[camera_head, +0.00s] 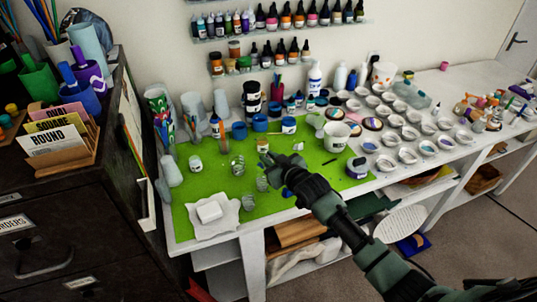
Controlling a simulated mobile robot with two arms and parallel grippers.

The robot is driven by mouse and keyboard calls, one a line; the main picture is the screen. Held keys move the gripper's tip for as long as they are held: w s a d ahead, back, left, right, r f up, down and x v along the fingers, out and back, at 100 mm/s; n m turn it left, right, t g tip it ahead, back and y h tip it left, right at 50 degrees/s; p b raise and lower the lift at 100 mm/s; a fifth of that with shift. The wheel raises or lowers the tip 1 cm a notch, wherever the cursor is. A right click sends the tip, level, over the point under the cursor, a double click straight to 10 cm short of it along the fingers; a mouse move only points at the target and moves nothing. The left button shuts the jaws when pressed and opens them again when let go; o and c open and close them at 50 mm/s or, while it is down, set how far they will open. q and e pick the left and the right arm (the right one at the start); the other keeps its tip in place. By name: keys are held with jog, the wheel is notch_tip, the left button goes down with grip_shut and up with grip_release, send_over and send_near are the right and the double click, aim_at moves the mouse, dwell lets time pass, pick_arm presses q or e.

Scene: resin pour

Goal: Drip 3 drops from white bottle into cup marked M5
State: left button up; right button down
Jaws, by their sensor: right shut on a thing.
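My right gripper (273,161) reaches in from the lower right over the green mat (212,183). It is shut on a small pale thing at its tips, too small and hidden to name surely. Clear cups (237,166) stand on the mat left of and below the gripper; one more shows nearer the front (248,202). No M5 mark can be read. A larger white bottle (314,78) stands at the back. My left gripper is not in view.
A white tub (336,136) and a dark-labelled jar (357,168) stand right of the gripper. A white block on a cloth (210,212) lies at the front left. Many small dishes (409,155) cover the table's right. The mat's front middle is mostly bare.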

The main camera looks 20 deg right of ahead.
jog(key=shift+a+n, duration=0.25)
jog(key=shift+n, duration=0.25)
notch_tip(320, 180, down, 3)
jog(key=n+h+b, duration=0.4)
jog(key=n+b, duration=0.1)
jog(key=b, duration=0.2)
jog(key=shift+f+n, duration=0.1)
jog(key=shift+n, duration=0.3)
jog(key=shift+f+n+h+b, duration=0.3)
jog(key=shift+f+n+b, duration=0.05)
jog(key=shift+n+b, duration=0.15)
notch_tip(320, 180, down, 3)
jog(key=n+t+h+b, duration=0.1)
jog(key=n+b, duration=0.2)
jog(key=shift+s+n+h, duration=0.1)
jog(key=shift+n+h, duration=0.2)
jog(key=shift+h, duration=0.1)
jog(key=shift+r, duration=0.4)
jog(key=shift+f+n+t, duration=0.15)
jog(key=shift+n+t, duration=0.15)
jog(key=shift+n, duration=0.2)
jog(key=shift+n+h, duration=0.4)
jog(key=shift+r, duration=0.2)
jog(key=shift+f+n+b, duration=0.1)
jog(key=shift+n+b, duration=0.25)
jog(key=shift+n, duration=0.05)
jog(key=shift+r+n+t+h, duration=0.25)
jog(key=shift+n+t, duration=0.25)
jog(key=shift+n, duration=0.3)
